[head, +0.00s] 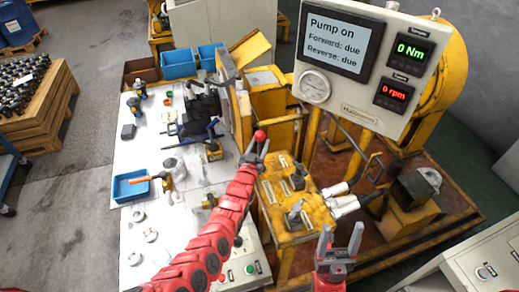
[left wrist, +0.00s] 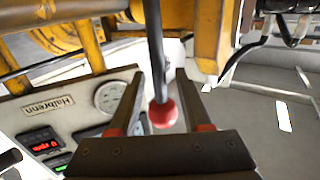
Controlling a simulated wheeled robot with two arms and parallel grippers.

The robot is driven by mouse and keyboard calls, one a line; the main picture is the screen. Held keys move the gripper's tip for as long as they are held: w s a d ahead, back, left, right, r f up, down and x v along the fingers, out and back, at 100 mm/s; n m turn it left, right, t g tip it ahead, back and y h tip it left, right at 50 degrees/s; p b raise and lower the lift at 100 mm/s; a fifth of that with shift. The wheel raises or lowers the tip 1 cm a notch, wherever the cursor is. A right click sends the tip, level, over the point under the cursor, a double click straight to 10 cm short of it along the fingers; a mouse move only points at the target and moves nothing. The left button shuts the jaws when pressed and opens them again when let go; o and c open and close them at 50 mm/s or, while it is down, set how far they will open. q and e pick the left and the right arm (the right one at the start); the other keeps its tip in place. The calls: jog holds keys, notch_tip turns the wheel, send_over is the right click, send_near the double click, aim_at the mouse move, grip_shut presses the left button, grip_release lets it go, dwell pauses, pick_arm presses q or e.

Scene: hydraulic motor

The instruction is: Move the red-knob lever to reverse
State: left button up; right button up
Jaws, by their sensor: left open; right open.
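The red knob (head: 260,136) tops the lever beside the yellow stand in the head view. In the left wrist view the red knob (left wrist: 163,113) and its dark rod (left wrist: 154,45) show between the two fingers, with space on either side. My left gripper (head: 252,152) is at the knob, open; it also shows in the left wrist view (left wrist: 159,74). Whether a finger touches the knob I cannot tell. My right gripper (head: 341,240) is open and empty, low in front of the yellow stand. The lever's base is hidden in both views.
The panel screen (head: 335,42) reads "Pump on", "Forward: due", "Reverse: due". The displays read 0 Nm (head: 410,51) and 0 rpm (head: 394,94). A yellow valve table (head: 298,228) stands between my grippers. A white bench (head: 150,205) with tools lies left.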

pick_arm(q)
grip_shut()
dwell(0.3)
dwell(1.2)
